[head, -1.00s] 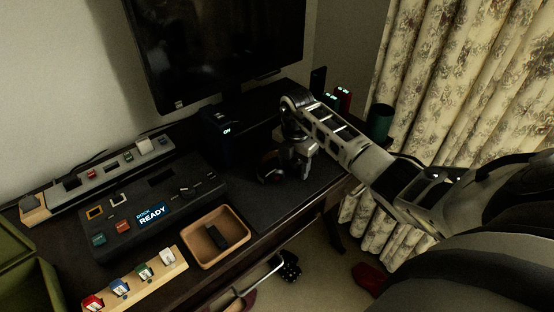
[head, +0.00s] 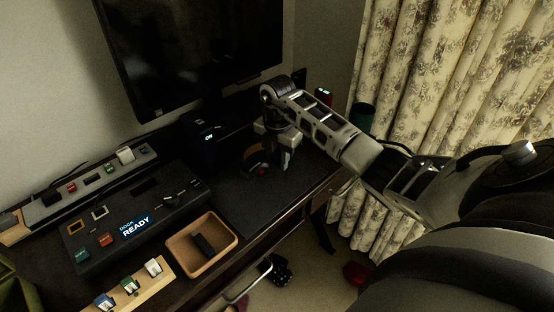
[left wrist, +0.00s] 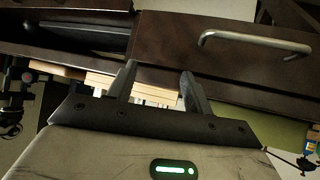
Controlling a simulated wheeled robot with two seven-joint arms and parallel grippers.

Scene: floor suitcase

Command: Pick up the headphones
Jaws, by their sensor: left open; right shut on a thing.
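The headphones (head: 254,158) are dark with a brownish band and a small red spot, on the dark desk mat below the monitor. My right gripper (head: 284,163) points down at them from above and is shut on them. Its fingers and the dim light hide part of the headphones, and I cannot tell whether they are clear of the mat. My left gripper (left wrist: 157,85) shows in the left wrist view, open and empty, facing the dark desk front with a metal drawer handle (left wrist: 255,42).
A black dock (head: 135,220) reading "READY", a wooden tray (head: 202,268) with a dark item, and a wooden strip of small coloured blocks (head: 128,296) stand left of the mat (head: 245,198). A monitor (head: 190,50) is behind. A dark green cup (head: 363,117) stands near the curtain (head: 440,80).

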